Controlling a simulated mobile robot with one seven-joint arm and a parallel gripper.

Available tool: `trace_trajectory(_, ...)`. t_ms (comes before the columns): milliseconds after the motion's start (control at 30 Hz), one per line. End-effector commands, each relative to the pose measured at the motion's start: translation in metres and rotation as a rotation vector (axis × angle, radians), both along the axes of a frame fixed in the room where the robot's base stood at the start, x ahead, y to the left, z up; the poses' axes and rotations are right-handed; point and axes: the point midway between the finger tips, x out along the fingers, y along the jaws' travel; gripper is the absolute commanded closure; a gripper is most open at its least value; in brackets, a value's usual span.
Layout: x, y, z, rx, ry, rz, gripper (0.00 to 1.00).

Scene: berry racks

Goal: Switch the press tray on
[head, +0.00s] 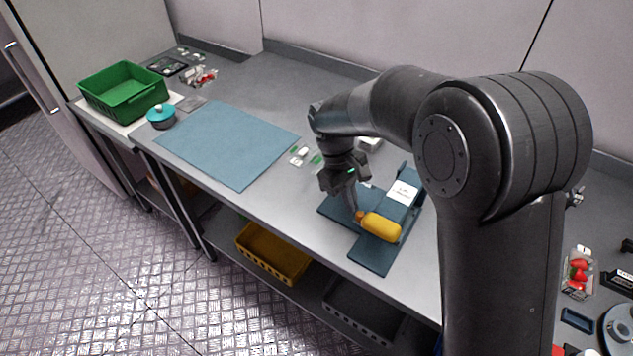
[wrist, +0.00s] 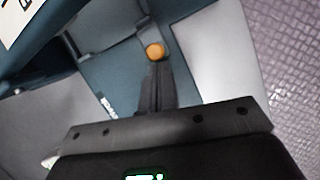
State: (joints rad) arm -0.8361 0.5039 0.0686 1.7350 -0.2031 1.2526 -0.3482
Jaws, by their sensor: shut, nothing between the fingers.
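A dark blue press tray (head: 372,254) lies on the counter right of centre, with a white label (head: 403,192) on its far part. A yellow rounded cylinder (head: 382,227) with a small orange end shows over its near part. My gripper (head: 354,209) points down over the tray, fingers shut and empty, tips right beside the orange end. In the wrist view, a small round orange knob (wrist: 155,51) shows just beyond the shut fingertips (wrist: 156,66). I cannot tell whether they touch it. No on or off sign can be read.
A blue mat (head: 228,142), a green crate (head: 124,92) and a teal-lidded pot (head: 161,116) are on the left. Small packs lie near the tray's left. A strawberry punnet (head: 578,272) stands at right. A yellow crate (head: 272,254) sits on the lower shelf.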

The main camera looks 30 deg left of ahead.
Motion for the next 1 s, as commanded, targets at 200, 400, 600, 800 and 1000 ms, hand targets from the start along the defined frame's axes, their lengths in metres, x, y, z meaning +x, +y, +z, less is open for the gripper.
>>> trace_trajectory(200, 0.003, 0.009, -0.001, -0.009, 0.003, -0.003, 1.00)
trace_trajectory(400, 0.011, 0.044, 0.004, 0.002, -0.001, 0.000, 1.00)
trace_trajectory(600, 0.014, 0.060, 0.050, 0.002, -0.001, 0.000, 1.00)
trace_trajectory(800, 0.017, 0.071, 0.081, 0.001, -0.001, 0.000, 1.00)
trace_trajectory(1000, 0.017, 0.076, 0.092, -0.001, 0.001, 0.001, 1.00)
